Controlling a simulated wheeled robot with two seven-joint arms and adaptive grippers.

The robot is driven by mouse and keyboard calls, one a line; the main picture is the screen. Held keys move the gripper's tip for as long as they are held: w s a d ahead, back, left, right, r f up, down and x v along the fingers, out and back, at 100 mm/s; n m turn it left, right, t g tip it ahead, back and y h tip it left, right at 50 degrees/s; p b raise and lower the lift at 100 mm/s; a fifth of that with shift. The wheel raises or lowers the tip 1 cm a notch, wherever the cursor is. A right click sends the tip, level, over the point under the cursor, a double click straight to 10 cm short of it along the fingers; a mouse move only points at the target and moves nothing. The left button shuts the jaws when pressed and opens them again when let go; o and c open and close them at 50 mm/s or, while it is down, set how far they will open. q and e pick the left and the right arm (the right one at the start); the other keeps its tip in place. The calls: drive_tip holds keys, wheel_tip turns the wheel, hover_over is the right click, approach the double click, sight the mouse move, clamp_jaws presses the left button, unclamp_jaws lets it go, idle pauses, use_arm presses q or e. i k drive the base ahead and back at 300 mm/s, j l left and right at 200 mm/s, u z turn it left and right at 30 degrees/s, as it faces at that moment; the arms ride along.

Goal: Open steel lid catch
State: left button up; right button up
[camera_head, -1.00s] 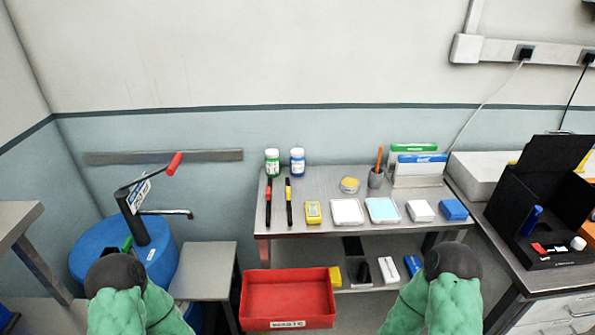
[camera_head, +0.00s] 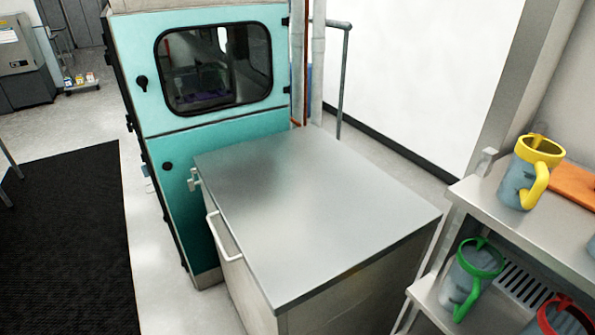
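A steel chest with a flat steel lid (camera_head: 310,205) stands in the middle of the head view, and the lid is down. A small metal catch (camera_head: 194,180) sits at the lid's left edge, near the far corner. It is too small to tell whether it is fastened. A pale bar handle (camera_head: 222,238) is on the chest's left side, below the lid edge. Neither of my grippers is in view.
A teal cabinet (camera_head: 200,60) with a dark window stands right behind the chest. A shelf (camera_head: 475,205) with a yellow-rimmed jug (camera_head: 530,170) and other jugs is close on the right. A black mat (camera_head: 65,250) and clear floor lie to the left.

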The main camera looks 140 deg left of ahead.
sight(191, 183)
drive_tip(key=l+u, duration=0.15)
drive_tip(key=u, duration=0.5)
drive_tip(key=l+u, duration=0.2)
drive_tip(key=u, duration=0.4)
drive_tip(key=l+u, duration=0.15)
drive_tip(key=u, duration=0.5)
drive_tip(key=l+u, duration=0.15)
drive_tip(key=u, duration=0.45)
drive_tip(key=k+u, duration=0.15)
drive_tip(key=u, duration=0.5)
drive_tip(key=k+l+u, duration=0.1)
drive_tip(key=u, duration=0.5)
drive_tip(key=k+u, duration=0.15)
drive_tip(key=u, duration=0.5)
drive_tip(key=j+u, duration=0.1)
drive_tip(key=u, duration=0.5)
drive_tip(key=i+j+z, duration=0.2)
drive_tip(key=i+j, duration=0.4)
drive_tip(key=i+j+z, duration=0.15)
drive_tip(key=i+j, duration=0.4)
drive_tip(key=j, duration=0.1)
